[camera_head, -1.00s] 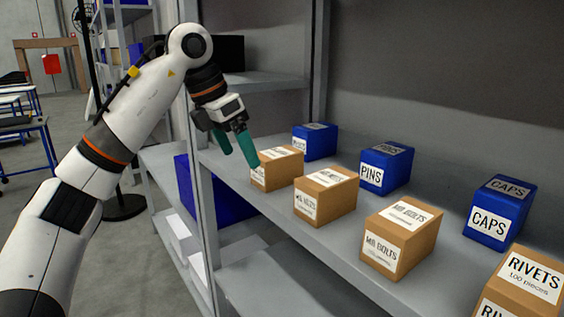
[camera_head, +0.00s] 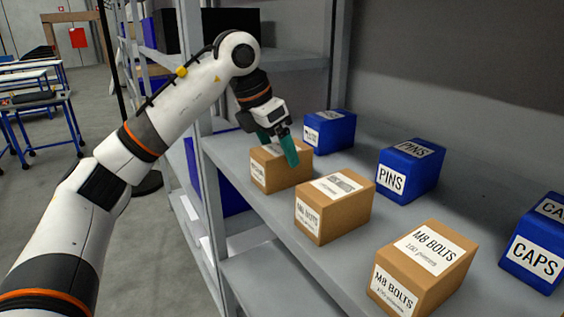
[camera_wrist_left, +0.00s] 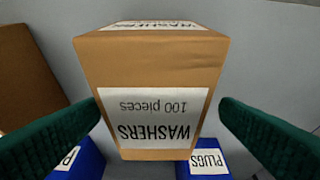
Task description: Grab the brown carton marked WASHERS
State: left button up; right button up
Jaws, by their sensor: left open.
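The brown WASHERS carton (camera_wrist_left: 150,62) fills the middle of the left wrist view, its white label upside down. In the head view it is the farthest brown carton (camera_head: 288,180) on the shelf; its label is too small to read there. My left gripper (camera_head: 280,151) is open, its green fingers pointing down at the carton and partly covering its top. My right gripper is not in view.
The grey shelf (camera_head: 362,262) also bears a brown carton (camera_head: 346,215) close to the right, an M8 BOLTS carton (camera_head: 425,272), and blue boxes behind: PINS (camera_head: 428,175), CAPS (camera_head: 524,270) and PLUGS (camera_wrist_left: 190,172). A shelf upright (camera_head: 212,215) stands left of the WASHERS carton.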

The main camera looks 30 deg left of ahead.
aim_at(278, 149)
pick_arm(q)
jog(key=p+x, duration=0.1)
jog(key=x, duration=0.2)
jog(key=shift+s+d+f, duration=0.1)
jog(key=shift+d+f, duration=0.05)
jog(key=shift+f, duration=0.1)
jog(key=shift+w+d+f+p, duration=0.1)
jog(key=shift+w+f+p, duration=0.1)
jog(key=shift+f+p, duration=0.25)
jog(key=shift+f, duration=0.1)
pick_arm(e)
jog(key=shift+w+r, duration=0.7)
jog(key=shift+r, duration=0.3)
pick_arm(q)
jog(key=shift+f, duration=0.1)
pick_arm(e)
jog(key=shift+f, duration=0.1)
pick_arm(q)
jog(key=c, duration=1.3)
